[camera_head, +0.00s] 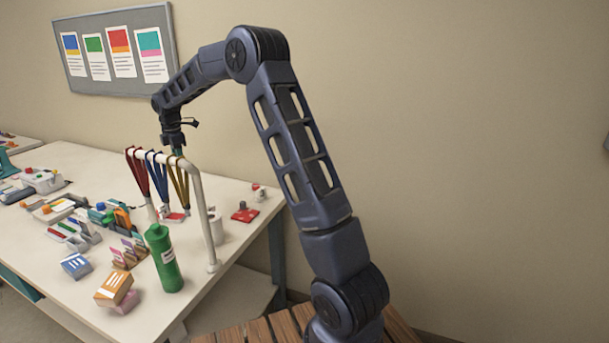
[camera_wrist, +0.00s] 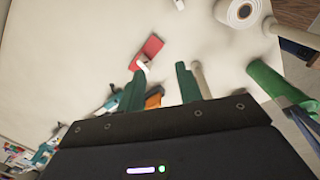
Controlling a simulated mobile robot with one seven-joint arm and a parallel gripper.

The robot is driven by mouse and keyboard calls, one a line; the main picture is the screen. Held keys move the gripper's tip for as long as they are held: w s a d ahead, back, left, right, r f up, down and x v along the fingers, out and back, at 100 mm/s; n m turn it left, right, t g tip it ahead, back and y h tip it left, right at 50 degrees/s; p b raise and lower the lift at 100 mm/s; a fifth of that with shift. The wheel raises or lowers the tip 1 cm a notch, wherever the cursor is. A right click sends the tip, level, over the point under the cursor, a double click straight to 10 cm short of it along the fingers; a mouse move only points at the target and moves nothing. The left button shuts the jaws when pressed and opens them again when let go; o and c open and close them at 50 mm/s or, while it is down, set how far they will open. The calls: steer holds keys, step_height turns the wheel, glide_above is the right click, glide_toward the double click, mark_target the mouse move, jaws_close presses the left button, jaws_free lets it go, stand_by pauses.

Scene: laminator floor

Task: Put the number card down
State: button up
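No piece in either view can be made out for certain as the number card. My gripper (camera_wrist: 159,80) is over the white table, its two teal fingers spread apart with nothing visible held between them. In the head view my gripper (camera_head: 176,150) is by the top of the white rail rack, partly hidden by it. A flat red piece (camera_wrist: 151,47) with a white part lies on the table just beyond the left fingertip in the wrist view. In the head view a red-and-white piece (camera_head: 174,216) lies beneath the rack and another red piece (camera_head: 244,215) lies to its right.
The white rack (camera_head: 207,225) carries red, blue and yellow lanyards (camera_head: 158,175). A green bottle (camera_head: 164,262) stands in front. A white roll (camera_wrist: 240,12) is at the wrist view's top. Small boxes (camera_head: 115,287) and tools crowd the left; the table's right edge is near.

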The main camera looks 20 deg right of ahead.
steer(key=s+d+r+m+t, duration=0.1)
steer(key=s+d+r+m, duration=0.5)
steer(key=s+d, duration=0.4)
steer(key=s+d+r+m+t, duration=0.1)
steer(key=s+d+r+m, duration=0.3)
steer(key=s+d+r, duration=0.55)
steer(key=s+d+f+m, duration=0.2)
steer(key=s+d+m, duration=0.2)
steer(key=s, duration=0.5)
steer(key=s+d+f+m+t, duration=0.1)
steer(key=s+d+f+m, duration=0.2)
steer(key=s, duration=0.6)
steer(key=s+d+f+m, duration=0.2)
steer(key=s+d+m, duration=0.3)
steer(key=s, duration=0.5)
steer(key=shift+d+f+t, duration=0.15)
steer(key=shift+d+t, duration=0.15)
steer(key=shift+d, duration=0.1)
